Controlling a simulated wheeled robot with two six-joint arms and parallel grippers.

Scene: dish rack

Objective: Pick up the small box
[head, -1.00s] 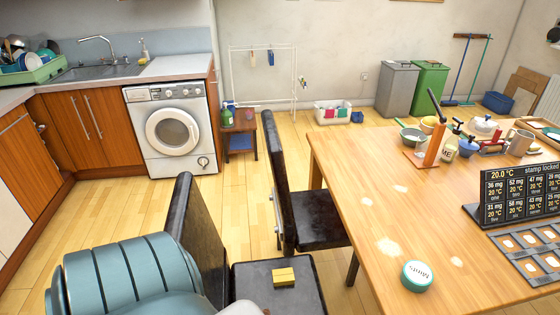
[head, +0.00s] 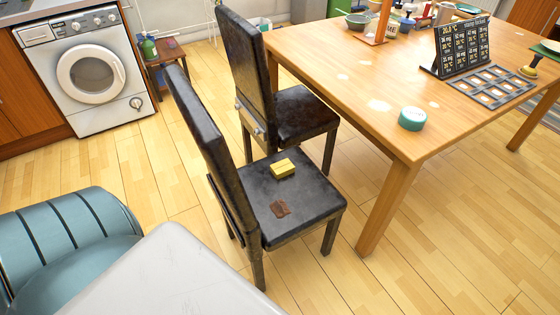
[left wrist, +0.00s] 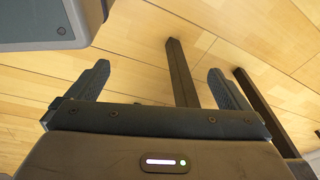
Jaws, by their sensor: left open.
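The small box, a yellow block (head: 282,169), lies on the black seat of the nearer chair (head: 310,197) in the head view. Behind the fingers are wooden floor and dark bars that look like chair legs. The box does not show in the left wrist view. Neither gripper shows in the head view.
A second black chair (head: 305,112) stands close behind the first. The wooden table (head: 350,95) is to the right, with a green round tin (head: 412,118) near its edge. A washing machine (head: 78,75) stands at the back left. Floor at front right is clear.

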